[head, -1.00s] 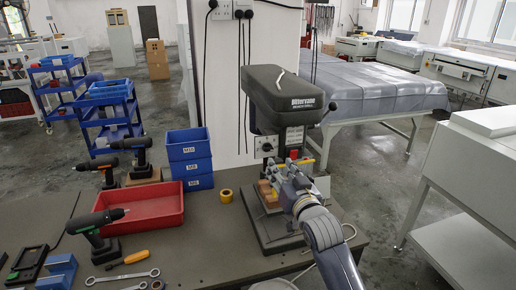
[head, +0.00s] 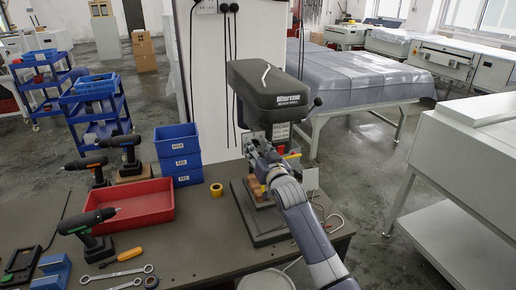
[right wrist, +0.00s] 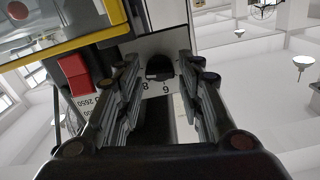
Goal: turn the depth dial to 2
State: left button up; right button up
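The depth dial (right wrist: 160,68) is a small black knob on a pale scale plate, seen in the right wrist view. The figures 8 and 6 show just below it; its pointer setting is not clear. My right gripper (head: 258,150) is at the front of the drill press (head: 270,90), below its dark head. In the right wrist view its fingers are spread, one on each side of the dial, with gaps visible. The dial is hidden behind my gripper in the head view. My left gripper is not in view.
A red switch (right wrist: 75,75) and a yellow-edged panel (right wrist: 60,45) are close left of the dial. On the bench (head: 190,240) are a red tray (head: 145,208), blue bins (head: 180,160), cordless drills and a yellow tape roll (head: 216,189).

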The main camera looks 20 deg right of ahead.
jog(key=c, duration=0.8)
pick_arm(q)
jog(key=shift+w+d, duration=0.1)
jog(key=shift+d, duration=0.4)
pick_arm(e)
jog(key=shift+o, duration=0.2)
